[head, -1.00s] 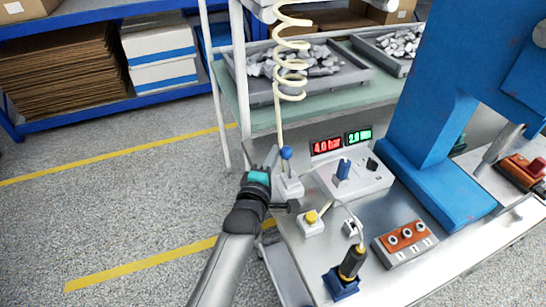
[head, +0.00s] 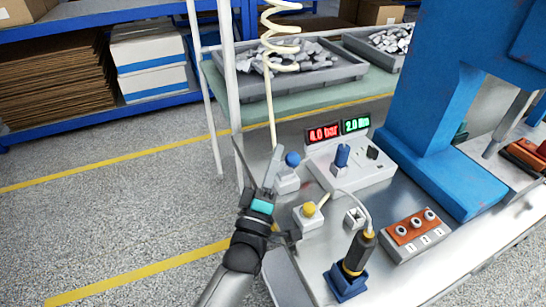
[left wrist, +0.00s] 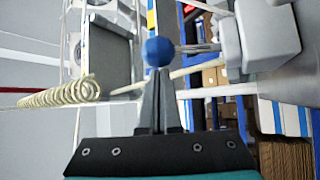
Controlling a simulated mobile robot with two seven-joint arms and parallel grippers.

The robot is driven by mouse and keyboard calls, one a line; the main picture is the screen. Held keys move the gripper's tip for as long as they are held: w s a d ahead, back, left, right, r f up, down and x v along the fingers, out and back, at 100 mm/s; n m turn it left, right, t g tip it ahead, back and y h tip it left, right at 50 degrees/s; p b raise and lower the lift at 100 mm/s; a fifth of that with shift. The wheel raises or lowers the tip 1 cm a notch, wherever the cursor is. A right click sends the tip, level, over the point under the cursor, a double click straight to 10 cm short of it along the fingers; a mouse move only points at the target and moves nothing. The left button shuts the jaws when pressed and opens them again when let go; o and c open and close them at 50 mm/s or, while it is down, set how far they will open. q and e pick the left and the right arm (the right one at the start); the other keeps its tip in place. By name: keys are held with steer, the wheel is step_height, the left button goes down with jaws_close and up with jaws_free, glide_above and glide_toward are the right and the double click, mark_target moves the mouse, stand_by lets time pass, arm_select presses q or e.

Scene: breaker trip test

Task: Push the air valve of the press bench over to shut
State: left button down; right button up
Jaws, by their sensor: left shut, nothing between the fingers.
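The air valve's blue ball knob (head: 292,159) sits low over its pale grey block (head: 287,182) at the left end of the press bench. Its lever looks tilted, with little stem showing. My left gripper (head: 274,160) is shut and empty, just left of the knob, with its fingers pointing up in the head view. In the left wrist view the knob (left wrist: 158,51) lies right at the shut fingertips (left wrist: 156,76); they look touching or nearly so. A thin stem runs from it towards a grey block (left wrist: 265,35). My right gripper is not seen.
A cream coiled hose (head: 270,50) hangs behind the valve. A yellow button box (head: 308,213), a grey panel (head: 355,178) with a blue knob, and a screwdriver in a blue holder (head: 346,281) stand close right. The blue press (head: 425,130) stands further right. Open floor lies left.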

arm_select(q)
steer(key=shift+s+d+f, duration=0.1)
steer(key=shift+s+f, duration=0.1)
steer(key=shift+s, duration=0.15)
steer(key=shift+r, duration=0.1)
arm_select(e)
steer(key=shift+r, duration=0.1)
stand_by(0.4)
